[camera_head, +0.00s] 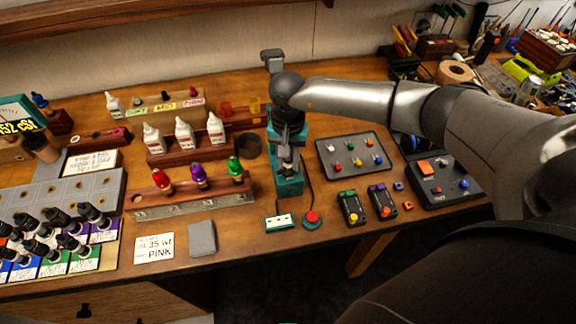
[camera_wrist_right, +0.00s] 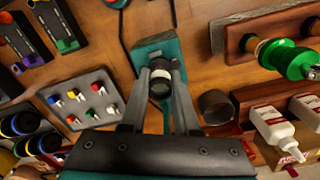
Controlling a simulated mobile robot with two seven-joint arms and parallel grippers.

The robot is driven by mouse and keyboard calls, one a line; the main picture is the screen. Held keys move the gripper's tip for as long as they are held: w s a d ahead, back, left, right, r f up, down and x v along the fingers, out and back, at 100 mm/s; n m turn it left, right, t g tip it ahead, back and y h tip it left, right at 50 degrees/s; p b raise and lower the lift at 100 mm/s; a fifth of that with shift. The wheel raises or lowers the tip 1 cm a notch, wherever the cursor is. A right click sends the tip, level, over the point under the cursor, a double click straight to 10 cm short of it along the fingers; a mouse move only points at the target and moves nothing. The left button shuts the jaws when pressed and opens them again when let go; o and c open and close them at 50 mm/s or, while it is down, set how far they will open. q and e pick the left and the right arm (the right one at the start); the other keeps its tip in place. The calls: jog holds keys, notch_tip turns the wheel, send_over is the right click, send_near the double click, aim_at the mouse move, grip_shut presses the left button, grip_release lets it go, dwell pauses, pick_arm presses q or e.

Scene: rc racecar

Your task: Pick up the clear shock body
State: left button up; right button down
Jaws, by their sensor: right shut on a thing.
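My right gripper (camera_wrist_right: 165,82) points down over the teal stand (camera_wrist_right: 150,50) near the middle of the bench. Its fingers are shut on a small round part with a pale ring and dark end, which looks like the clear shock body (camera_wrist_right: 160,80). In the head view the right gripper (camera_head: 286,150) is just above the teal stand (camera_head: 288,187), and the held part is mostly hidden there. Whether the part still touches the stand cannot be told. My left gripper is not in view.
Left of the stand is a rack with red, purple and green shocks (camera_head: 200,180). White bottles (camera_head: 184,134) stand behind it. A dark parts tray (camera_head: 352,172) is to the right. A red button (camera_head: 312,217) sits in front. A grey block (camera_head: 201,238) lies near the front edge.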

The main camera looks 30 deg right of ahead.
notch_tip(320, 180, up, 23)
dwell(0.9)
jog(key=shift+f, duration=0.15)
